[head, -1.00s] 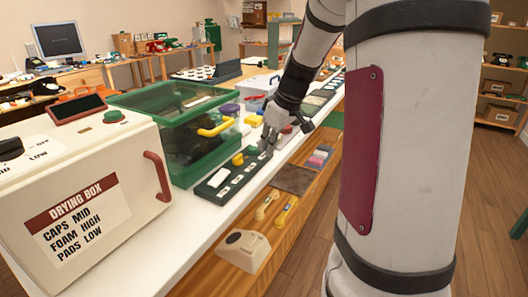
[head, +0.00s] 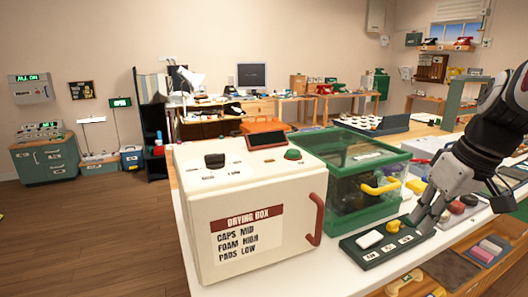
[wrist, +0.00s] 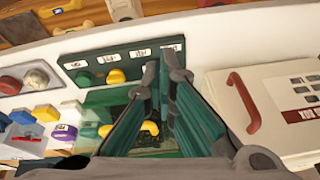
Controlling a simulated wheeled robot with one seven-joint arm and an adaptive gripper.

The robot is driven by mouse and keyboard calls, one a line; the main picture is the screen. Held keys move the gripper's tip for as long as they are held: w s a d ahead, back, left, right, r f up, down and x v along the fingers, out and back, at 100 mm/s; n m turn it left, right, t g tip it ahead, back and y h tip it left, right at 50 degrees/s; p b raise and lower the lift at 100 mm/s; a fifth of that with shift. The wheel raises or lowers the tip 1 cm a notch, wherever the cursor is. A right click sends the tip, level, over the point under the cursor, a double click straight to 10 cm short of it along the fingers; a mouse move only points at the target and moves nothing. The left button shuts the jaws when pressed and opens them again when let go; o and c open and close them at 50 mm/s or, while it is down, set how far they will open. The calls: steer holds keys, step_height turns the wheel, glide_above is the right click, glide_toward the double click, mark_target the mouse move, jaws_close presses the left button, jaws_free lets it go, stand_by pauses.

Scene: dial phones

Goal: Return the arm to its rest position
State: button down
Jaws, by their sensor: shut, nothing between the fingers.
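My gripper (head: 418,220) is at the right of the head view, pointing down with its fingers together and nothing held. Its fingertips are over or just behind the right part of a dark green labelled tray (head: 372,257); I cannot tell the gap. In the wrist view the fingers (wrist: 165,72) show close together in front of the tray (wrist: 88,66). My forearm enters from the right edge.
A cream drying box (head: 262,238) with a red handle stands left of the gripper. A green clear-lidded box (head: 345,150) with a yellow handle is behind the tray. Open floor (head: 90,235) is at left.

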steer(key=s+a+f+m+g, duration=0.1)
steer(key=s+a, duration=0.3)
steer(key=s, duration=0.4)
steer(key=s+a+f+g+h, duration=0.1)
steer(key=s+a, duration=0.4)
steer(key=s, duration=0.2)
steer(key=s+a+f+m, duration=0.1)
steer(key=s+a, duration=0.3)
steer(key=s, duration=0.4)
step_height(320, 180, up, 18)
steer(key=t+p, duration=0.2)
steer(key=p, duration=1.4)
steer(key=shift+a+r+t+p, duration=0.2)
steer(key=shift+t+p, duration=0.15)
steer(key=shift+t, duration=0.05)
steer(key=c, duration=2.4)
jaws_free()
